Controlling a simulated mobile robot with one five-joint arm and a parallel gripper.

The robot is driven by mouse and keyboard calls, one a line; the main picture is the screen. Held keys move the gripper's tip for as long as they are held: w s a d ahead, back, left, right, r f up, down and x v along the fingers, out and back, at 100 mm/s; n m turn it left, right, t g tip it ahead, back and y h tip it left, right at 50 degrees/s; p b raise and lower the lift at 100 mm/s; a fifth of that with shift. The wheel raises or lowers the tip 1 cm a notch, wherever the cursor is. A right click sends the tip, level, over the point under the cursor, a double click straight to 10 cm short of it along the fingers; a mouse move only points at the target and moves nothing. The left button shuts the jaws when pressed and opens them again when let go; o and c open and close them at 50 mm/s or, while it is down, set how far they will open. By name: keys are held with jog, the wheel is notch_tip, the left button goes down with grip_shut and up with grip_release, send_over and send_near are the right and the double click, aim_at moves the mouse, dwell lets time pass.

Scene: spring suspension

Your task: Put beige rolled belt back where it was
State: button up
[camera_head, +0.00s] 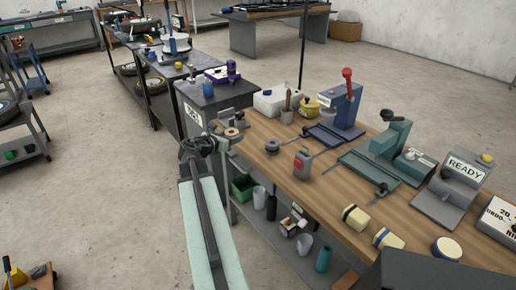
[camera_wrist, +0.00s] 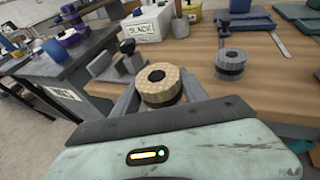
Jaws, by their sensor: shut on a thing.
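The beige rolled belt (camera_wrist: 160,86) is a short, patterned roll with a dark centre hole. It sits between the fingers of my gripper (camera_wrist: 165,92), which is shut on it. In the head view the belt (camera_head: 231,132) shows at the near left corner of the wooden workbench (camera_head: 262,128), with my gripper (camera_head: 226,138) around it. I cannot tell whether its underside touches the bench top. The lower part of the belt is hidden by my gripper in the wrist view.
A grey roll (camera_wrist: 231,63) stands to the right on the bench. A dark grey clamp-like device (camera_head: 238,117) is just behind the belt. A white labelled box (camera_wrist: 146,25) and a red-marked can (camera_head: 303,162) are also on the bench.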

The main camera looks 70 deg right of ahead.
jog(key=shift+d+r, duration=0.1)
jog(key=shift+d, duration=0.05)
jog(key=b, duration=0.1)
send_over(260, 136)
jog(key=shift+s+f, duration=0.1)
jog(key=shift+f, duration=0.65)
notch_tip(260, 136, down, 4)
jog(key=b, duration=0.4)
jog(key=shift+r, duration=0.25)
jog(key=shift+f, duration=0.2)
jog(key=o, duration=1.6)
jog(key=shift+c, duration=0.2)
jog(key=shift+r, duration=0.15)
